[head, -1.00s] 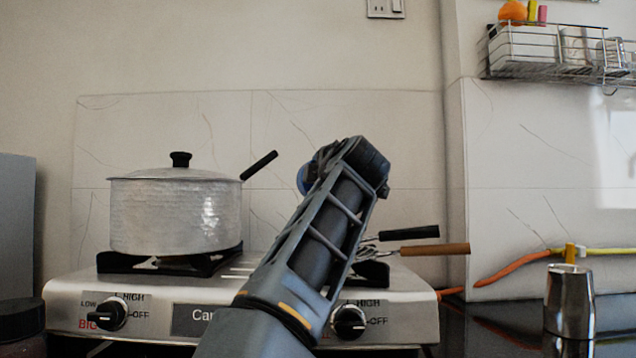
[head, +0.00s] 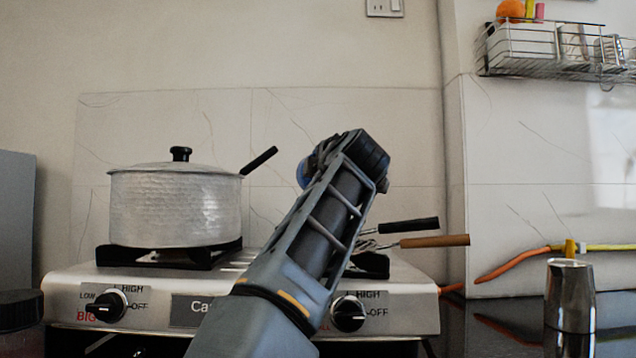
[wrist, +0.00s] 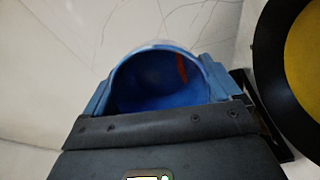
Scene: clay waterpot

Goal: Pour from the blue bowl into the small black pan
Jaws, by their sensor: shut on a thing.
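The blue bowl (wrist: 150,100) is between the fingers of my gripper (wrist: 158,86) in the wrist view, with its open side showing. A small orange-red strip shows on its inner wall. In the head view only a sliver of the bowl (head: 303,174) shows beside the top of my arm, and my fingers are hidden. At the right of the wrist view is a round black rim with a yellow inside, apparently the small black pan (wrist: 262,60). It is beside the bowl, apart from it. In the head view my arm hides the pan's place.
A lidded silver pot (head: 175,208) stands on the left burner of the stove (head: 70,290). A black handle (head: 408,226) and a wooden handle (head: 435,241) stick out over the right burner. A metal cup (head: 570,295) stands at right. A wire rack (head: 555,50) hangs above.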

